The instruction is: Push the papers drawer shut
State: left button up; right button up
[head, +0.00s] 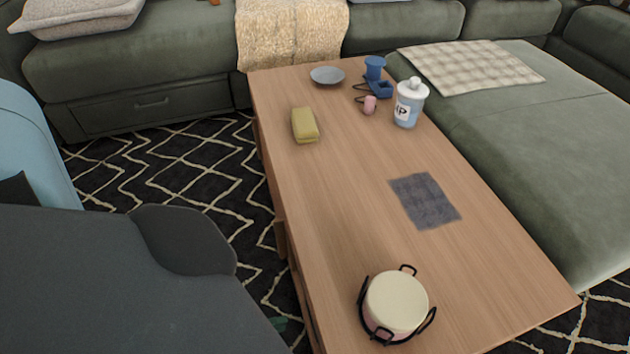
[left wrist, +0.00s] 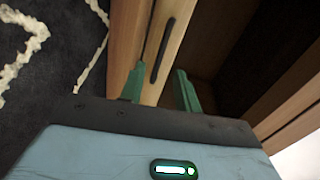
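In the left wrist view, a wooden panel with a dark slot-like handle, which looks like the papers drawer (left wrist: 172,30), stands just ahead of my left gripper (left wrist: 158,88). The two green fingers are spread apart, with the panel's near part showing between them. I cannot tell whether they touch it. To the right of the panel is a dark wooden cavity. My right gripper is not in view.
The coffee table (head: 330,200) carries a pot (head: 397,302), grey cloth (head: 425,200), yellow sponge-like block (head: 304,125), lotion bottle (head: 410,102) and grey plate (head: 327,76). A green sectional (head: 540,150) borders the back and right. Patterned rug (head: 170,160) lies open on the left.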

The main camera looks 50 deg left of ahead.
pick_arm(q)
jog(key=shift+m, duration=0.4)
jog(key=shift+b+x, duration=0.9)
jog(key=shift+x, duration=2.85)
jog(key=shift+r, duration=0.15)
grip_shut()
